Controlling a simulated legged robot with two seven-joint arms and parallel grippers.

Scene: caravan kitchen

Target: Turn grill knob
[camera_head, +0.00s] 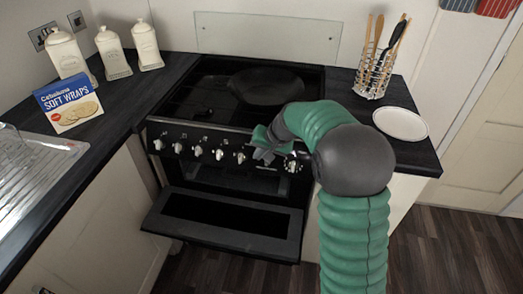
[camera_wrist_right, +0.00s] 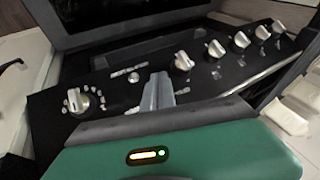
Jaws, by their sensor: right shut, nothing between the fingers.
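The cooker's control panel (camera_head: 210,139) carries a row of several silver knobs on its left and one separate knob (camera_head: 290,165) on its right. I cannot read which one is the grill knob. My right gripper (camera_head: 262,155) is at the panel, between the separate knob and the nearest knob of the row (camera_head: 240,157). In the right wrist view the shut fingers (camera_wrist_right: 158,92) are in front of the panel, with the separate knob (camera_wrist_right: 78,100) to their left and the row's nearest knob (camera_wrist_right: 182,62) to their right. Contact cannot be told. My left gripper is out of view.
A cooker door (camera_head: 225,221) hangs open below the panel. A dark pan (camera_head: 265,86) is on the hob. A white plate (camera_head: 400,124) and a utensil holder (camera_head: 373,76) stand on the right counter. A wraps box (camera_head: 68,101) and several white canisters stand on the left.

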